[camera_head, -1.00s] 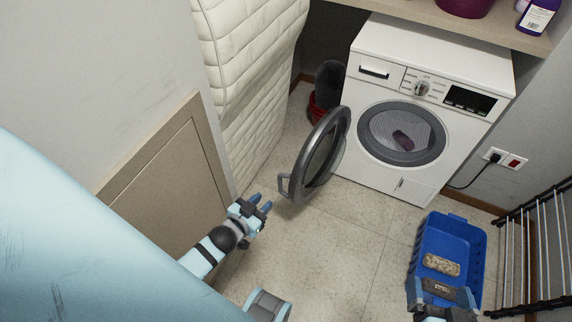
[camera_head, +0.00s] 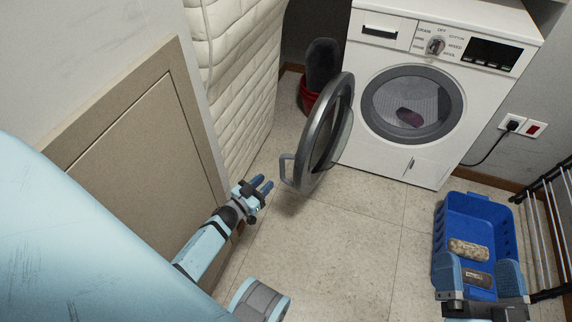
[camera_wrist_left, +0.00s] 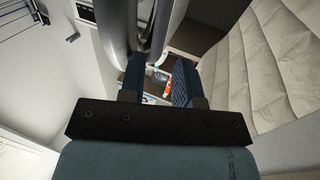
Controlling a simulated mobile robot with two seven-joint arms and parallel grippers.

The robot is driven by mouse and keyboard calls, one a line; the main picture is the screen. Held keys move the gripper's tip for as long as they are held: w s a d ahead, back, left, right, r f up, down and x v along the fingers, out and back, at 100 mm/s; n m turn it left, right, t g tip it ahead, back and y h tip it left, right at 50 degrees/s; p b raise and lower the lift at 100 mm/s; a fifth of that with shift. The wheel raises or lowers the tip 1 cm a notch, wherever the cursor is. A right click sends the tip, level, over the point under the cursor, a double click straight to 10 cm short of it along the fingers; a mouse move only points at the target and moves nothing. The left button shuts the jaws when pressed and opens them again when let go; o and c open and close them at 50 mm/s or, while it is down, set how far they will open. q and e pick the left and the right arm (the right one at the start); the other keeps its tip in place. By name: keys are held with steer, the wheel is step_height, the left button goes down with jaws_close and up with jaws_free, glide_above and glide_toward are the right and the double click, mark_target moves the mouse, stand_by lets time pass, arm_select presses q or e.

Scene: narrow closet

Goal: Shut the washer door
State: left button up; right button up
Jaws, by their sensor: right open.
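The white washer (camera_head: 440,90) stands at the back right. Its round grey-rimmed door (camera_head: 325,135) is swung wide open to the left, with its handle (camera_head: 285,172) on the outer edge. My left gripper (camera_head: 262,185) is just left of the handle and appears apart from it. In the left wrist view its two blue fingers (camera_wrist_left: 158,82) are spread with a gap between them. The grey door rim (camera_wrist_left: 150,22) shows beyond the fingers there. My right gripper (camera_head: 480,276) is open at the lower right, over the front of a blue basket.
The blue basket (camera_head: 445,220) on the floor holds a couple of brush-like items. A drying rack (camera_head: 545,225) stands right of it. A quilted mattress (camera_head: 235,85) leans at the left. A red bucket (camera_head: 309,97) is behind the door.

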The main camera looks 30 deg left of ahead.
arm_select(q)
steer(key=w+d+b, duration=0.1)
steer(key=w+b, duration=0.2)
steer(key=w, duration=0.8)
arm_select(e)
steer(key=f, duration=0.1)
steer(key=f+g, duration=0.1)
steer(key=f, duration=0.1)
steer(key=f+g, duration=0.1)
steer(key=f, duration=0.1)
steer(key=shift+w+a, duration=0.2)
steer(key=shift+a, duration=0.05)
arm_select(q)
steer(key=shift+s+d, duration=0.1)
jaws_close()
